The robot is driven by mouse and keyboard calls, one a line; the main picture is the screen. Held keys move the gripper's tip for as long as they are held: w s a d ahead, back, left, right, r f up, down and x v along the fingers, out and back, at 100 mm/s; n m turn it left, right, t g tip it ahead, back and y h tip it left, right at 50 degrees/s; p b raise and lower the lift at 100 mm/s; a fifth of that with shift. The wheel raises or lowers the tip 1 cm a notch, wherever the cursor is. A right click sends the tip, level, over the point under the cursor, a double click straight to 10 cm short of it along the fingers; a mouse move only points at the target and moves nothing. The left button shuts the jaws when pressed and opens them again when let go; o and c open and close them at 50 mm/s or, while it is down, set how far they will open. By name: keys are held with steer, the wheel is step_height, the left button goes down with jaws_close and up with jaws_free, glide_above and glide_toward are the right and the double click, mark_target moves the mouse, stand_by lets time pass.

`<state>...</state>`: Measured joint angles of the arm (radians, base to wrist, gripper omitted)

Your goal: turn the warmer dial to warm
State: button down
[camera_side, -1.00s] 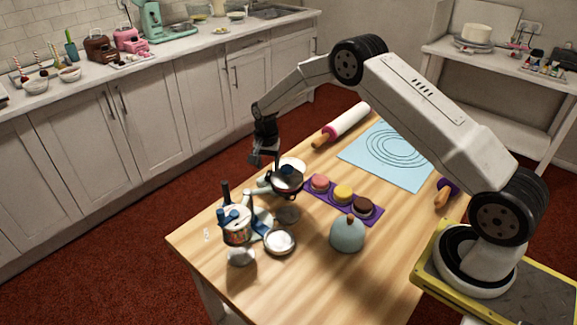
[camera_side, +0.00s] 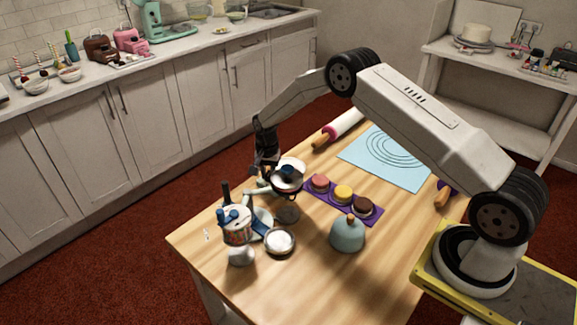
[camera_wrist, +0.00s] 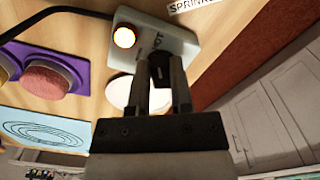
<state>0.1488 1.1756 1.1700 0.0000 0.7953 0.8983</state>
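My gripper (camera_side: 264,168) reaches down at the far left part of the wooden table. In the wrist view my gripper (camera_wrist: 162,62) has its two fingers close together, with a dark piece between them. I cannot tell whether that is the dial. The fingertips are over the near edge of a pale panel (camera_wrist: 184,42), apparently the warmer's, with small dark markings and a glowing orange lamp (camera_wrist: 124,36). The dial itself is not clearly visible; the fingers may hide it. In the side view a round pot-like item (camera_side: 288,178) with a dark red band stands just right of my gripper.
A purple tray (camera_side: 325,208) with several round cakes lies to the right. A blue-grey dome (camera_side: 347,234), a small round dish (camera_side: 279,242) and a white pot with blue parts (camera_side: 236,226) stand nearer. A rolling pin (camera_side: 342,126) and a blue mat (camera_side: 378,172) lie behind.

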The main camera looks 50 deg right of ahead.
mark_target(269, 174)
steer(key=shift+n, duration=0.3)
steer(key=shift+s+d+n, duration=0.1)
steer(key=shift+s+n, duration=0.05)
steer(key=shift+n, duration=1.05)
steer(key=c, duration=0.5)
jaws_free()
steer(key=shift+r, duration=0.1)
steer(key=shift+r, duration=3.8)
